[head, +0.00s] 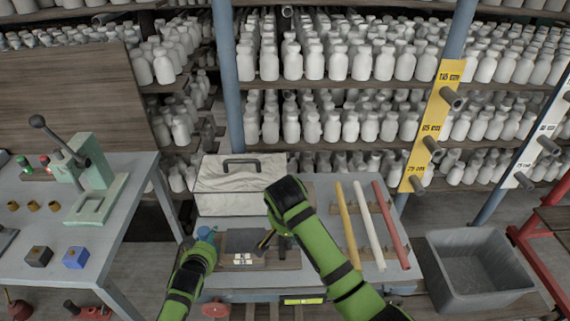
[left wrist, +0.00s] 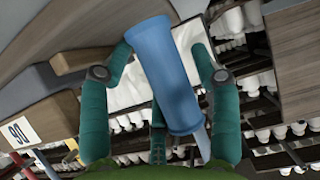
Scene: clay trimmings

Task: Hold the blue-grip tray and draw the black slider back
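The tray (head: 245,240) is a dark grey plate on a wooden board on the middle table, with a small white marked block at its front edge. Its blue grip (head: 207,233) sticks out at the left. A small black and yellow part shows there; I cannot make out the black slider clearly.
A pale covered box (head: 240,190) with a black handle stands behind the tray. Yellow, white and red rods (head: 370,225) lie at the right. A grey bin (head: 475,270) stands right of the table. A green press (head: 95,180) is on the left table.

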